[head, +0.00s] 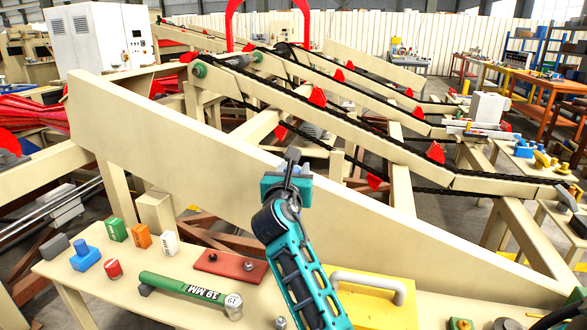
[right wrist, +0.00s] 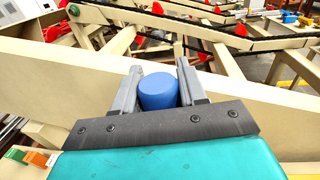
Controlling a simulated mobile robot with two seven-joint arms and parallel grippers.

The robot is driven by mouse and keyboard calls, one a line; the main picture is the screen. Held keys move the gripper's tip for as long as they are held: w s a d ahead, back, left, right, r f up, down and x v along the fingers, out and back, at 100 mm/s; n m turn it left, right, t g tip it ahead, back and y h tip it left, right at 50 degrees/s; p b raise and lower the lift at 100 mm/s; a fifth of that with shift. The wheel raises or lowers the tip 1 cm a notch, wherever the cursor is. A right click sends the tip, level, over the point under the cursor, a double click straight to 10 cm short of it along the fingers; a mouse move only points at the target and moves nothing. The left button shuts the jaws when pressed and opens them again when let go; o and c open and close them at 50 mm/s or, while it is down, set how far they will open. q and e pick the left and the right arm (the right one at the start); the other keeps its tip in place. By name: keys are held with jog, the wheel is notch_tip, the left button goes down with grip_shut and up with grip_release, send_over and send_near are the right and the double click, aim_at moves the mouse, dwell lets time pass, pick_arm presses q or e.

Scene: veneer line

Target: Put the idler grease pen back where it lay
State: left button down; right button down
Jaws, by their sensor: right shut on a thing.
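My right gripper (head: 291,165) is raised in front of the long cream beam, above the bench. In the right wrist view its two grey fingers (right wrist: 158,88) are shut on a blue, round-ended thing (right wrist: 158,93), which I take to be the idler grease pen. Only its smooth blue end shows there; the rest is hidden by the gripper. The head view hardly shows the held thing. My left gripper is not in view.
The cream bench (head: 60,272) holds a green 19 MM tool (head: 185,288), a red-brown plate (head: 230,264), a blue block (head: 84,256), green, orange and white blocks, and a yellow box (head: 375,308) with a pale handle. The cream beam (head: 200,140) rises close behind it.

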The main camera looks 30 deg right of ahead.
dwell(0.3)
jog(key=shift+f+b, duration=1.8)
jog(key=shift+f, duration=1.8)
jog(key=shift+f+b, duration=1.2)
jog(key=shift+f, duration=1.6)
jog(key=c, duration=0.5)
grip_release()
jog(key=shift+c, duration=0.2)
jog(key=shift+f, duration=0.1)
